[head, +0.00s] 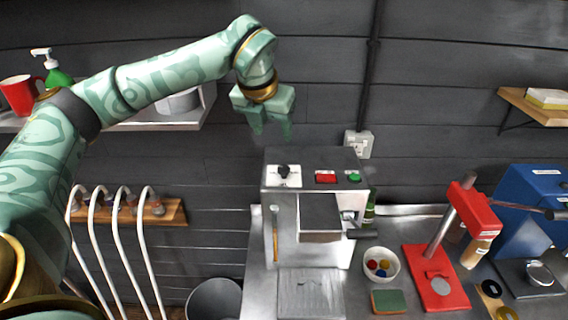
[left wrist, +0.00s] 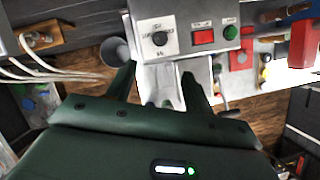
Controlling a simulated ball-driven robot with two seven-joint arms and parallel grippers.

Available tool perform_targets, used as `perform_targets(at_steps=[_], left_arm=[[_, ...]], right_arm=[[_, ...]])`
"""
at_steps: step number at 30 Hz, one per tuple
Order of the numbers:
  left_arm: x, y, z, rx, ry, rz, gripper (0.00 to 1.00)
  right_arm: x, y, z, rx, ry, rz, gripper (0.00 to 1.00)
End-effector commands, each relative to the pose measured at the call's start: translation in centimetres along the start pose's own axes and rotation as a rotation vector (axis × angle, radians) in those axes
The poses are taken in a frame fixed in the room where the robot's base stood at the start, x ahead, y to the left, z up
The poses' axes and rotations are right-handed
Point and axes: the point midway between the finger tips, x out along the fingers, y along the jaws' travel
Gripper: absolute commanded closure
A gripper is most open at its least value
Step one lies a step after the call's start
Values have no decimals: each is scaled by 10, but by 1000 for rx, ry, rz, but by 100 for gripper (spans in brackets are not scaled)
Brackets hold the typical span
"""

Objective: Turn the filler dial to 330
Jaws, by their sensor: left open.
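The filler (head: 312,178) is a grey metal machine on the steel bench, with a white dial plate, a red switch and a green button on its front panel. The filler dial (head: 283,170) is a dark knob on that plate; it also shows in the left wrist view (left wrist: 159,38). The marks around it are too small to read. My left gripper (head: 270,132) is open and empty, above and behind the dial in the head view. In the left wrist view its two fingers (left wrist: 157,76) point toward the panel, apart from the dial. My right gripper is not in view.
A bowl of coloured caps (head: 381,264), a green sponge (head: 389,301) and a red capper (head: 440,262) stand right of the filler. A green bottle (head: 370,210) stands behind it. A blue machine (head: 535,200) is at far right. Curved white pipes (head: 120,240) rise at left.

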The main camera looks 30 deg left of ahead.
Motion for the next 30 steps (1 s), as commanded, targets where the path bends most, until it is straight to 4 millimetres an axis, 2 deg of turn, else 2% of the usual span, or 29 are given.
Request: perform_targets(at_steps=[9, 15, 21, 30], left_arm=[[76, -1, -1, 2, 5, -1, 48], [120, -1, -1, 2, 5, -2, 48], [143, -1, 0, 2, 1, -2, 48], [149, -1, 0, 2, 0, -2, 48]], right_arm=[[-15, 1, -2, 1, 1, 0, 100], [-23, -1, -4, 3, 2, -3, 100], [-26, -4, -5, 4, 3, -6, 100], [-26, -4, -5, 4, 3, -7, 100]])
